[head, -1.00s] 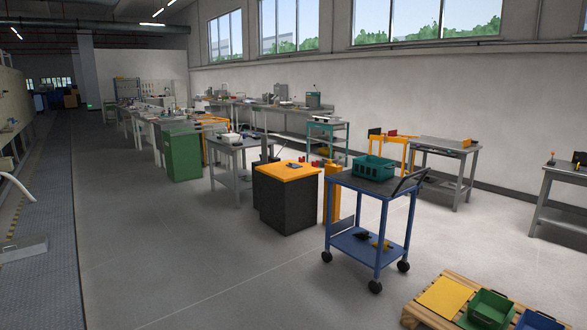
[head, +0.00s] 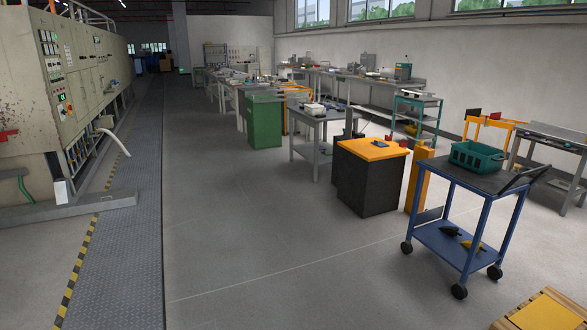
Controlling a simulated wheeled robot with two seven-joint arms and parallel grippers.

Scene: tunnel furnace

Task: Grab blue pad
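I cannot make out a blue pad with certainty. A small dark bluish item (head: 380,143) lies on the orange top (head: 360,149) of a black box-shaped cabinet (head: 365,185) right of the middle. It is too small to tell whether it is the pad. Neither of my grippers shows in the head view.
A blue wheeled cart (head: 450,242) with a teal crate (head: 476,156) stands at the right. A wooden pallet (head: 508,323) shows at the lower right corner. A large beige furnace (head: 85,70) stands at the left. The grey floor (head: 240,240) in the middle is clear.

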